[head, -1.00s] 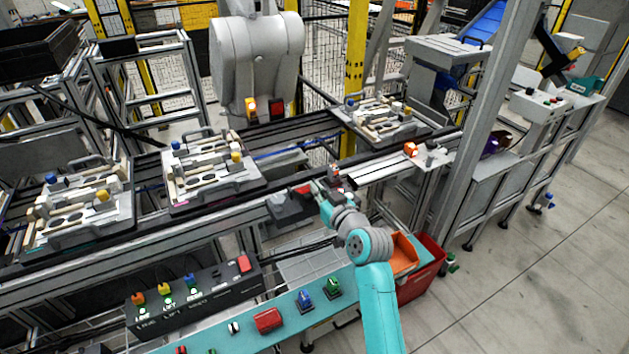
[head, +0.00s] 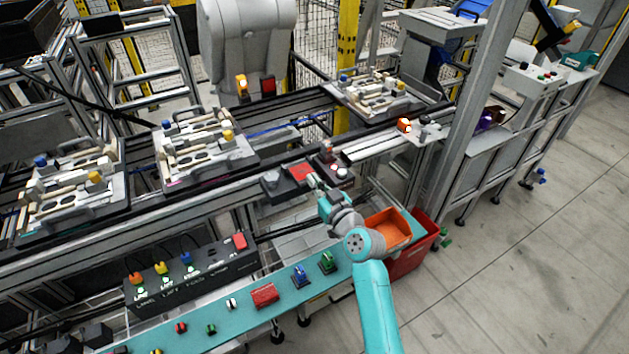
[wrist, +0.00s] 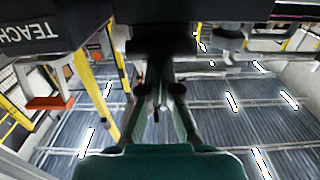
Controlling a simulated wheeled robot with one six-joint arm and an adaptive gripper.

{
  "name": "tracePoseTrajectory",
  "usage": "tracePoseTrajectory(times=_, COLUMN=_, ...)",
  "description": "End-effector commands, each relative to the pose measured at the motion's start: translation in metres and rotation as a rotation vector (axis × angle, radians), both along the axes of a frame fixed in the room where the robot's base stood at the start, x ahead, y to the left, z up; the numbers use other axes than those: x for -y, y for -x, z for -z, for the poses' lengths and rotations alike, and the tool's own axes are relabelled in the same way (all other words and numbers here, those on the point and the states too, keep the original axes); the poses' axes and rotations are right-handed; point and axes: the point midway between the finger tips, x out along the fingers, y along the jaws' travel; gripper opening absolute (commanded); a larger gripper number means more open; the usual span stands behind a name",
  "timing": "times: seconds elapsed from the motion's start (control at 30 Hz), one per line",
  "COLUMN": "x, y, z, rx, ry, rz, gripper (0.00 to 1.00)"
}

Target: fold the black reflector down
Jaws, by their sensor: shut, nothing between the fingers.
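My gripper (head: 312,182) is at the front edge of a small dark station on the rail. It also shows in the middle of the wrist view (wrist: 160,105), fingers together with nothing between them. A flat red panel (head: 302,171) lies on the dark housing (head: 277,186) just beyond and left of the fingertips. I cannot pick out the black reflector for sure; it may be part of this dark station, partly hidden by my gripper. Whether the fingers touch the station is too small to tell.
A black box marked TEACH (wrist: 30,45) hangs close at the wrist view's upper left, with an orange-red tab (wrist: 50,103). Several fixture pallets, such as this one (head: 205,150), stand along the conveyor. An orange bin (head: 388,228) is right of my arm; a button box (head: 190,275) is left.

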Motion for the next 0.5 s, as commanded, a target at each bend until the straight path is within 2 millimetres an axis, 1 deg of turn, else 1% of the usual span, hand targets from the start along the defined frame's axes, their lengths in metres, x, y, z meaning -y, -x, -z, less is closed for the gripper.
tracePoseTrajectory(times=0.03, x=0.0004, y=0.0021, z=0.0126, rx=-0.019, ry=0.009, rz=-0.003, gripper=0.0)
tracePoseTrajectory(times=0.2, x=0.0004, y=0.0029, z=0.0163, rx=-0.025, ry=0.012, rz=-0.004, gripper=0.0)
tracePoseTrajectory(times=0.5, x=0.0007, y=0.0035, z=0.017, rx=-0.026, ry=0.013, rz=-0.004, gripper=0.0)
